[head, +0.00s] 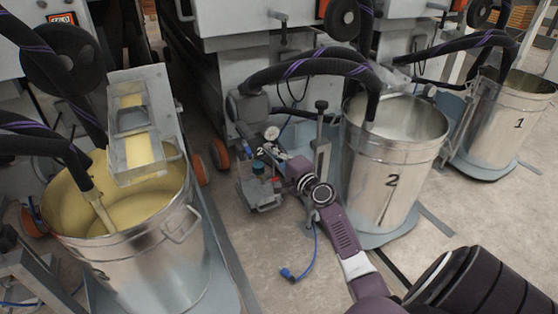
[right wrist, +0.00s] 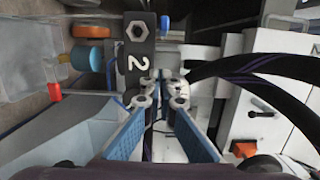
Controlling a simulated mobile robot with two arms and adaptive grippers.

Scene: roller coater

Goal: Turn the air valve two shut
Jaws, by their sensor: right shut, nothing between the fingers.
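Air valve two appears in the right wrist view as a black lever (right wrist: 137,62) with a white "2" and a hex nut at its upper end. In the head view its "2" mark (head: 261,151) shows small, by a round gauge (head: 271,132) left of drum 2. My right gripper (head: 280,158) reaches this valve assembly from the lower right. In the right wrist view its blue fingers (right wrist: 160,98) come together just below the "2", close to the lever. The fingers are shut and empty. Whether they touch the lever I cannot tell. My left gripper is not in view.
A metal drum marked 2 (head: 387,190) stands right of my right arm, with a black hose. Drum 1 (head: 505,120) is farther right. A drum of yellow paint (head: 150,262) is at left. A blue air hose (head: 306,262) hangs to the floor. A blue knob (right wrist: 88,58) sits beside the lever.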

